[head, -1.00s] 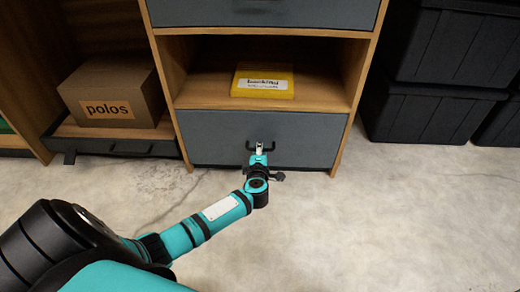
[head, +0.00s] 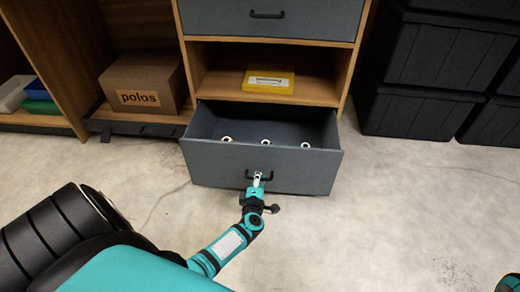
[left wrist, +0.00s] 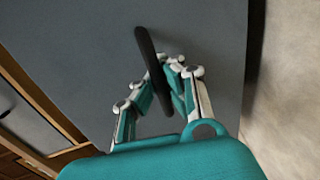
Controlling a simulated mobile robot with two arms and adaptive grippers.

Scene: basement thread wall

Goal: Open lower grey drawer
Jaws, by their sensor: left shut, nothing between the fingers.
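The lower grey drawer (head: 262,170) stands out from the wooden cabinet in the head view. Its inside is visible, with several small ring-shaped things lying in it. The black bar handle (head: 259,177) is on the drawer's front. My left gripper (head: 257,182) is at this handle, its fingers shut with nothing gripped between them. In the left wrist view the dark handle (left wrist: 147,50) runs in among the fingers of the left gripper (left wrist: 165,85), before the grey drawer front (left wrist: 215,50). Whether the fingers touch it is unclear.
An upper grey drawer (head: 270,17) is shut above an open shelf with a yellow box (head: 268,81). A cardboard box marked polos (head: 143,84) stands at left. Black bins (head: 428,50) are stacked at right. The concrete floor (head: 400,210) before the cabinet is clear.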

